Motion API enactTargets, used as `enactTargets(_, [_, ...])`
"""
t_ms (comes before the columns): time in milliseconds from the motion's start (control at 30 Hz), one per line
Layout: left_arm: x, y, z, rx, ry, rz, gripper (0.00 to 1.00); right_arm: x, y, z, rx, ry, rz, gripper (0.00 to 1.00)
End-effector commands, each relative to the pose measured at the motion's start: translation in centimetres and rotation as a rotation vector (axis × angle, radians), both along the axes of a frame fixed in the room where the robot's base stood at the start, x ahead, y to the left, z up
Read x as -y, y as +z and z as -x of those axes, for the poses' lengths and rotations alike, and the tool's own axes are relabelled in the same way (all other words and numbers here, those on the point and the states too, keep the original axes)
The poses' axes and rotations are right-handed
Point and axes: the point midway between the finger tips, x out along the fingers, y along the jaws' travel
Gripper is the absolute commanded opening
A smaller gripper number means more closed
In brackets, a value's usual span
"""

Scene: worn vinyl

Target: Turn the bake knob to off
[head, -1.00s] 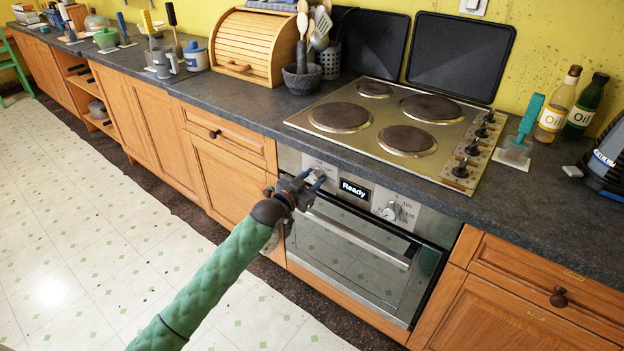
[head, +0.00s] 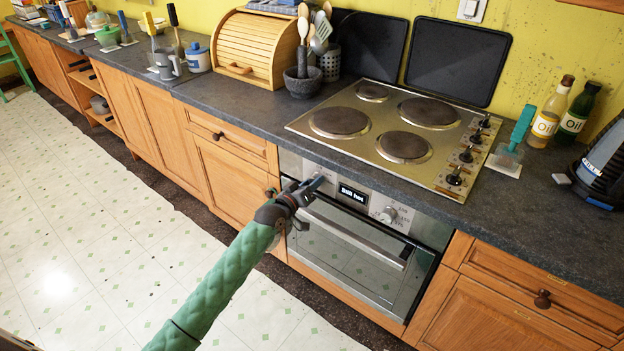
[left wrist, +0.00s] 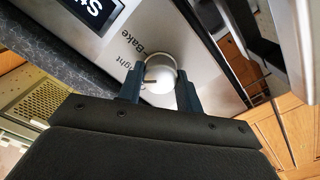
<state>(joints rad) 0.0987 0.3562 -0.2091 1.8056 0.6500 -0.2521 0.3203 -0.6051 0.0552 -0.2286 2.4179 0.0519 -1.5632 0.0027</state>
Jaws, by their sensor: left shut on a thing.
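The oven (head: 345,250) is built in under the counter, with a metal control panel. My left gripper (head: 312,187) is at the left end of this panel. In the left wrist view its two fingers are shut on the round silver bake knob (left wrist: 160,72), one finger on each side. The words "Bake" and part of "Light" are printed beside the knob. In the head view my gripper hides the knob. The display (head: 353,194) appears to read "Still hot". My right gripper is not in view.
A second oven knob (head: 388,215) is right of the display. The oven door handle (head: 355,240) runs just below the panel. The hob (head: 400,135) with several black knobs is above on the counter (head: 240,110). The floor (head: 90,240) in front is open.

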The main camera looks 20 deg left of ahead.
Motion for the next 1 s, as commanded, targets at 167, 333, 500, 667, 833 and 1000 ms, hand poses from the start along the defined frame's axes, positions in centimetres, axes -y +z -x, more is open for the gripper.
enactTargets(167, [-0.1,0.2,0.0,-0.057,0.001,0.159,0.12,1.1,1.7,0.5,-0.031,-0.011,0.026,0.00])
enactTargets(333, [-0.1,0.2,0.0,-0.111,0.002,0.310,0.12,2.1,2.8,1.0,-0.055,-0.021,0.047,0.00])
enactTargets(500, [-0.1,0.1,0.0,-0.161,0.001,0.443,0.12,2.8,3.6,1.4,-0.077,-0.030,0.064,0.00])
enactTargets(667, [-0.1,0.0,0.0,-0.199,0.001,0.548,0.12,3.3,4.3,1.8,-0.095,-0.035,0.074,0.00])
enactTargets(833, [-0.1,0.0,-0.1,-0.227,0.001,0.628,0.12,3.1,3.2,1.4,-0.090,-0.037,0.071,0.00])
enactTargets(1000, [-0.2,0.0,-0.1,-0.243,0.001,0.674,0.12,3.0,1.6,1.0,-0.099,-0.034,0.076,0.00])
